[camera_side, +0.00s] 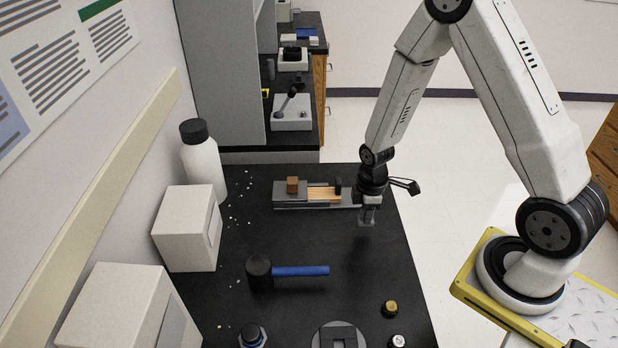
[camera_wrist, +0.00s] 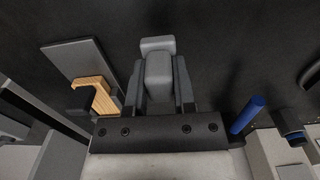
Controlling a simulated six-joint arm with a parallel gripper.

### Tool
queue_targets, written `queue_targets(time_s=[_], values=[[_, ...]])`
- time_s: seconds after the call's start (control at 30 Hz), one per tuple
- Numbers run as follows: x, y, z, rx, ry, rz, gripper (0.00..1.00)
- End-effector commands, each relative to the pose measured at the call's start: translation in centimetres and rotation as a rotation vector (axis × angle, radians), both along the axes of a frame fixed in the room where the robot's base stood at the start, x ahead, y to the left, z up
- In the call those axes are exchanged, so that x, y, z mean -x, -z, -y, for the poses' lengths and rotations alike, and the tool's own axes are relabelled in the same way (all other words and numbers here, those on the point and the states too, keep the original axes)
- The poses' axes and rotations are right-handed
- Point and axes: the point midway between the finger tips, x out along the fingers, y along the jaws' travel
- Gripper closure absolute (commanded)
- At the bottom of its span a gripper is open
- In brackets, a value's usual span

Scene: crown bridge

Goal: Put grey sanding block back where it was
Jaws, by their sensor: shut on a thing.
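The grey sanding block (camera_wrist: 158,62) is between the two fingers of my gripper (camera_wrist: 160,85) in the wrist view. The gripper is shut on it, and the block's wider end shows beyond the fingertips. In the side view my gripper (camera_side: 367,212) points down over the right part of the black bench, just right of a grey fixture. The block (camera_side: 366,223) is small there and partly hidden by the fingers. I cannot tell whether it touches the bench top.
The grey fixture (camera_side: 290,203) carries a wooden strip (camera_side: 323,194) and a brown block (camera_side: 292,185). A blue-handled mallet (camera_side: 300,271) lies nearer the camera. White boxes (camera_side: 187,230) and a black-capped bottle (camera_side: 203,165) line the left. A round grey plate (camera_side: 322,338) and a brass knob (camera_side: 390,309) are in front.

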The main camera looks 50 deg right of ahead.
Motion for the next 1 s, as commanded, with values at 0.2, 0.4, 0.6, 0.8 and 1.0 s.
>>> queue_targets(time_s=[0.2,0.4,0.6,0.8,1.0], values=[[0.0,0.2,0.0,0.000,0.000,0.000,1.00],[0.0,1.5,0.0,0.000,0.000,-0.001,1.00],[0.0,3.2,0.0,0.000,0.000,-0.001,1.00],[0.0,3.6,0.0,0.000,0.000,0.001,1.00],[0.0,3.6,0.0,0.000,0.000,0.001,1.00]])
